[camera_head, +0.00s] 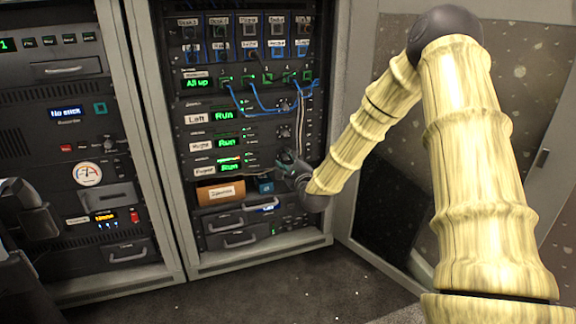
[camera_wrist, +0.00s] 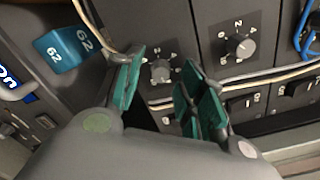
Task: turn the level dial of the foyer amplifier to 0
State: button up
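The foyer amplifier (camera_head: 203,171) is the lowest of three similar units in the middle rack, with a green "Run" display. Its level dial is hidden behind my gripper (camera_head: 287,160) in the head view. In the wrist view a grey knurled dial (camera_wrist: 160,71) with small white marks around it shows between the fingers of my gripper (camera_wrist: 163,62). The fingers, with teal pads, are open, one on each side of the dial, with visible gaps. I cannot tell whether they reach around it in depth. Where the dial points is too small to read surely.
A second dial (camera_wrist: 240,47) sits on the neighbouring unit. Pale cables (camera_wrist: 250,80) run close past the right finger, and another touches or passes the left one. A blue box (camera_wrist: 67,50) is near the left finger. An orange-brown box (camera_head: 220,191) sits below the amplifier.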

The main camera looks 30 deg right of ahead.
jog(key=shift+w, duration=0.15)
jog(key=shift+c, duration=0.2)
grip_shut()
jog(key=shift+r+n+p, duration=0.15)
jog(key=shift+n+p, duration=0.15)
jog(key=shift+p, duration=0.4)
